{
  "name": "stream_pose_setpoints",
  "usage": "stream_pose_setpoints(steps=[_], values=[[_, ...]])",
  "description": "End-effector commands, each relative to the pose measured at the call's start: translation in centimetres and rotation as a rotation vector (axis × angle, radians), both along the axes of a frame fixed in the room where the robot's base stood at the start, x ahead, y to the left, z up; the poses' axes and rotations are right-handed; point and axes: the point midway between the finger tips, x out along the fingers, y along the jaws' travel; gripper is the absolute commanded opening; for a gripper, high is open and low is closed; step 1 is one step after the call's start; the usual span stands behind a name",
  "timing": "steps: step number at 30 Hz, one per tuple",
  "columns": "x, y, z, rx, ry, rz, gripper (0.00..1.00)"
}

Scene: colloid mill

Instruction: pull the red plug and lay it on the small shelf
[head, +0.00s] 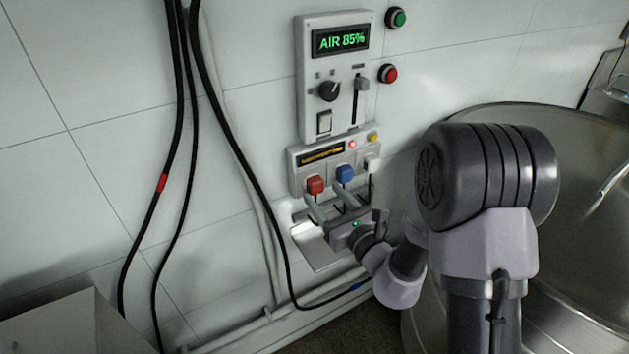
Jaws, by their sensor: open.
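The red plug (315,185) sits in the left socket of the white socket box (295,170) on the tiled wall. A blue plug (345,174) sits to its right, and a white plug (371,163) is at the box's right end. My gripper (325,204) is open, just below the red and blue plugs. One finger reaches up close under the red plug; I cannot tell if it touches. The small shelf (312,247) is a pale plate below the box, partly hidden by my gripper.
Above is a control panel (308,75) reading AIR 85%, with a green button (395,18) and a red button (388,73) beside it. Black cables (183,120) hang at left. A large steel vessel (590,170) stands at right. Pipes (235,330) run low along the wall.

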Motion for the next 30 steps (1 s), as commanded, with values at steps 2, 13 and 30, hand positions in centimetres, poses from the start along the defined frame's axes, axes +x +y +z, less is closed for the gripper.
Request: stream_pose_setpoints(steps=[2,13,30], values=[[0.9,0.7,0.2,-0.001,-0.001,0.002,0.60],[2.8,1.9,0.0,-0.001,0.001,0.001,0.60],[2.8,1.9,0.0,0.000,0.000,0.001,0.60]])
